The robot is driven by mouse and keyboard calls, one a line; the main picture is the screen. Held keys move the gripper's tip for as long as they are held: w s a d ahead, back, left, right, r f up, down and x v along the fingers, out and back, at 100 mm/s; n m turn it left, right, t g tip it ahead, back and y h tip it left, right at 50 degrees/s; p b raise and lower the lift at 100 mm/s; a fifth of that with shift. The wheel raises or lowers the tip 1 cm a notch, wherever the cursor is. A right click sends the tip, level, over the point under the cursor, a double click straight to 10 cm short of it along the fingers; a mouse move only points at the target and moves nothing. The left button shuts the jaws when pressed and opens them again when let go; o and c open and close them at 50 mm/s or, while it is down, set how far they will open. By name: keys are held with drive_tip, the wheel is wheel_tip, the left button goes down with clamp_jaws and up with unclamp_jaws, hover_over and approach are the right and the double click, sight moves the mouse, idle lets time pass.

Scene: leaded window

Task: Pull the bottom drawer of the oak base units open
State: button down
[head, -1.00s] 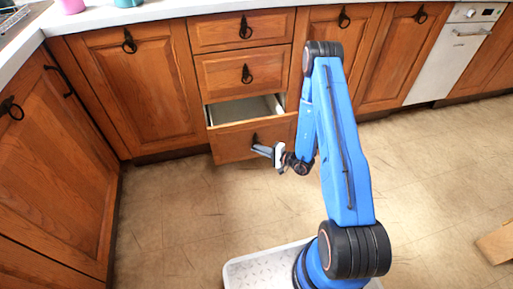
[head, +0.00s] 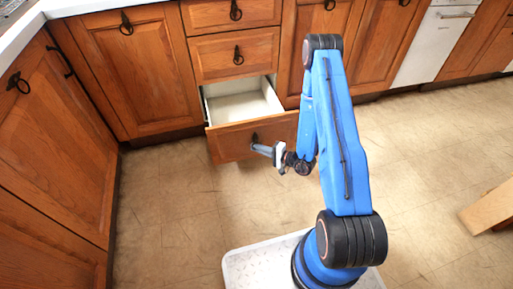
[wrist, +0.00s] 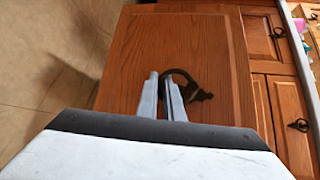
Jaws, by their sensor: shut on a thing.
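The bottom drawer (head: 235,139) of the oak base units stands well open in the head view, its pale empty inside showing behind the front. Its dark ring handle shows in the wrist view (wrist: 187,84) on the wooden drawer front (wrist: 190,48). My gripper (head: 256,147) is at the handle, in front of the drawer face. In the wrist view my gripper's fingers (wrist: 162,92) are close together on the left part of the ring. The exact contact is partly hidden by the fingers.
Two closed drawers, upper (head: 235,11) and middle (head: 236,55), sit above the open one. Cupboard doors stand left (head: 130,70) and along the left side (head: 55,150). Tiled floor (head: 180,205) is clear in front. A wooden piece (head: 490,208) lies at the right.

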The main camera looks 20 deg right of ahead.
drive_tip(key=c, duration=2.2)
unclamp_jaws()
drive_tip(key=shift+d, duration=0.1)
drive_tip(key=v, duration=1.7)
drive_tip(key=shift+s, duration=0.15)
drive_tip(key=shift+d, duration=0.1)
